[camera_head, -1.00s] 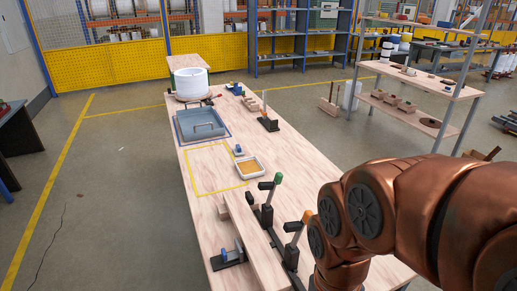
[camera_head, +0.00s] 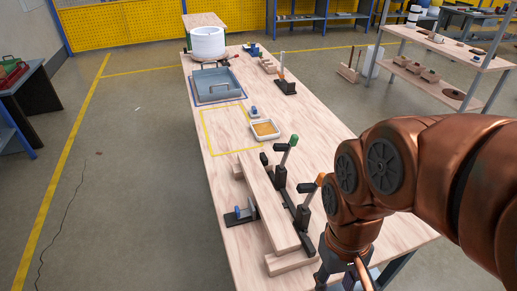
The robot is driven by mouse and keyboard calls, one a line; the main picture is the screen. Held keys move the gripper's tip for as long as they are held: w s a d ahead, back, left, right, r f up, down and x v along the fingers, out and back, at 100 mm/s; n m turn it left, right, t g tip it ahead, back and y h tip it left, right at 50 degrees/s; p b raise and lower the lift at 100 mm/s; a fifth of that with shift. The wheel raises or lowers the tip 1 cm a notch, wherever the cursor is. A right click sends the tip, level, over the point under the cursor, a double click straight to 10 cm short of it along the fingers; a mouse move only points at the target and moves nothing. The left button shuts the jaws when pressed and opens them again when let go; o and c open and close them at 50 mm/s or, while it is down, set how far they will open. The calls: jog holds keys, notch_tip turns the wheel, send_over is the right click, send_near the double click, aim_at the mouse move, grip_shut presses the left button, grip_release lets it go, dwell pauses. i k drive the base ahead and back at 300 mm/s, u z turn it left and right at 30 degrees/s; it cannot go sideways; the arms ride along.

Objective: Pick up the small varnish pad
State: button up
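A small blue-topped piece (camera_head: 254,111), which looks like the small varnish pad, sits on the long wooden table just behind a white tray. The white tray (camera_head: 252,133) holds an amber-coloured layer that looks like varnish. My gripper (camera_head: 345,284) is at the bottom edge, right of the clamped board and well nearer than the pad. Its fingertips are cut off by the frame, so its opening and anything between the fingers are hidden.
A long board (camera_head: 268,205) lies near the front, beside upright toggle clamps (camera_head: 302,215). A yellow outline (camera_head: 206,140) marks mostly bare tabletop left of the tray. A grey-blue bin (camera_head: 198,86) and white drum (camera_head: 207,43) stand behind.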

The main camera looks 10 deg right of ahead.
aim_at(254, 112)
jog(key=k, duration=1)
jog(key=u, duration=1.65)
jog(key=i, duration=2.5)
jog(key=z, duration=1.9)
jog(key=i, duration=1.4)
